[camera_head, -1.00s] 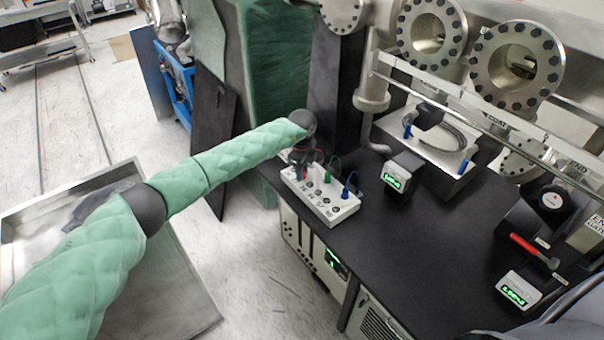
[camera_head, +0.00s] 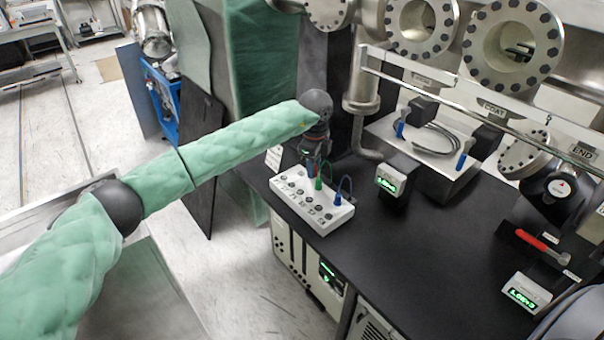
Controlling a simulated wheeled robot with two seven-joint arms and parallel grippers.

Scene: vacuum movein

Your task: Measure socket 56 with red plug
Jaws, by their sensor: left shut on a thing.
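A white socket box (camera_head: 312,207) with several round sockets stands at the left edge of the black bench. A green plug (camera_head: 318,184) and a blue plug (camera_head: 338,198) stand upright at its back right, with cables. My left gripper (camera_head: 312,162) points down over the back of the box, close to the green plug. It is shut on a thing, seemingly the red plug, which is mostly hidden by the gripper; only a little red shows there. Whether it touches a socket, and the socket numbers, I cannot tell. My right gripper is not in view.
A small meter (camera_head: 387,182) with a green display stands right of the box. Farther right are a metal holder (camera_head: 433,145) with a cable, a red-handled tool (camera_head: 541,244) and a second display (camera_head: 524,293). The bench middle (camera_head: 420,260) is clear.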

